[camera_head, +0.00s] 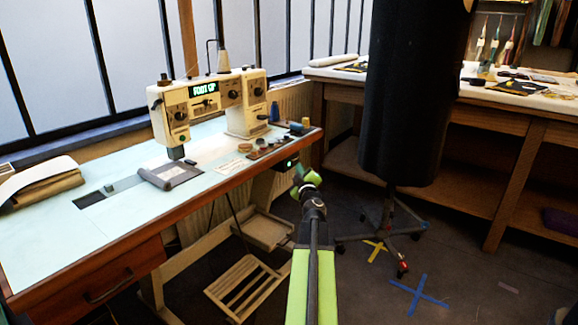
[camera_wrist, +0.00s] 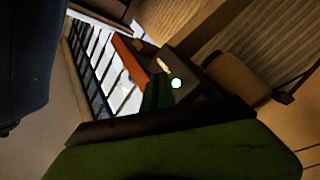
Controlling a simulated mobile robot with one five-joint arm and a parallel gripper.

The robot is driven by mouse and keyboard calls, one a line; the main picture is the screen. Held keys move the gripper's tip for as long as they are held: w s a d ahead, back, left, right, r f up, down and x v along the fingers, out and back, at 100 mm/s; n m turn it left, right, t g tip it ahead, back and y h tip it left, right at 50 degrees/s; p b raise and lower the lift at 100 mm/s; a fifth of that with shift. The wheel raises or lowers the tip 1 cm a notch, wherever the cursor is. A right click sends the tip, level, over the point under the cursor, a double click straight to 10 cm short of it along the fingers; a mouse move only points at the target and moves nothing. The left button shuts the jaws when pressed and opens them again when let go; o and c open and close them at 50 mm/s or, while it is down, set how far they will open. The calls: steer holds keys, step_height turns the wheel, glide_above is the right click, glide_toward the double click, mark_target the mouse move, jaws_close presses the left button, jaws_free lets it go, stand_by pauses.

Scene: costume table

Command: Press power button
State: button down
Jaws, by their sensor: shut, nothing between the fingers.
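A dark control box (camera_head: 284,163) hangs under the front right edge of the sewing table. It carries a small glowing green light, which looks like the power button (camera_head: 289,164). In the wrist view the button (camera_wrist: 176,84) is a bright white-green disc on the dark box (camera_wrist: 197,78), with a pale elongated part beside it. My green gripper (camera_head: 304,177) is shut and empty, just below and right of the box in the head view. In the wrist view its fingertips (camera_wrist: 157,88) lie just left of the button. I cannot tell whether they touch the box.
A cream sewing machine (camera_head: 246,100) with a lit display stands on the pale-topped table (camera_head: 60,245). A black dress form (camera_head: 410,90) on a wheeled base stands close to my right. A wooden workbench (camera_head: 520,110) is behind it. A slatted treadle (camera_head: 245,287) is below the table.

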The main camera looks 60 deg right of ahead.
steer(key=s, duration=0.5)
steer(key=shift+s, duration=0.1)
stand_by(0.4)
